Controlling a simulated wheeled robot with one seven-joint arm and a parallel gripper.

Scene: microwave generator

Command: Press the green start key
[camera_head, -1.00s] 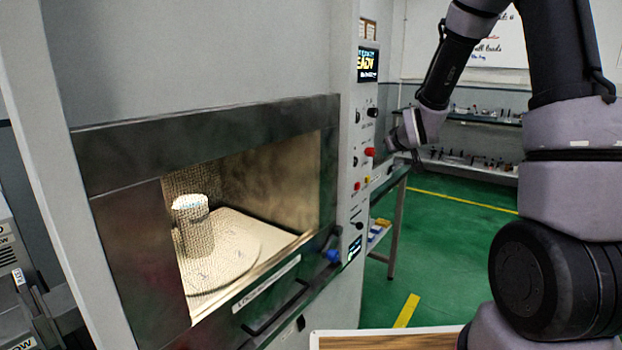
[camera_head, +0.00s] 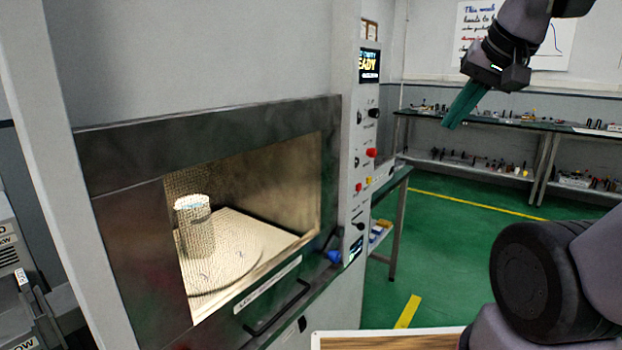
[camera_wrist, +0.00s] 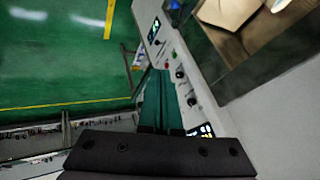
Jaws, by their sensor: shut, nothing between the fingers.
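My gripper (camera_head: 454,122) has long teal fingers, pressed together and empty. In the head view it hangs to the right of the control panel (camera_head: 352,215), clear of it, pointing down and left. In the wrist view the fingers (camera_wrist: 159,76) overlap part of the panel, with visible space beyond them. A small greenish spot (camera_wrist: 173,54) on the panel may be the green start key; it is too small to be sure. In the head view I cannot make out a green key. The panel also has a large red button (camera_head: 371,152) and a small yellow one (camera_head: 368,181).
The microwave chamber (camera_head: 240,215) holds a pale cylinder (camera_head: 193,225) on a turntable behind a mesh window. A lit display (camera_head: 369,65) tops the panel, and a blue knob (camera_head: 334,256) sticks out low beside the door. Benches stand behind; green floor lies open between.

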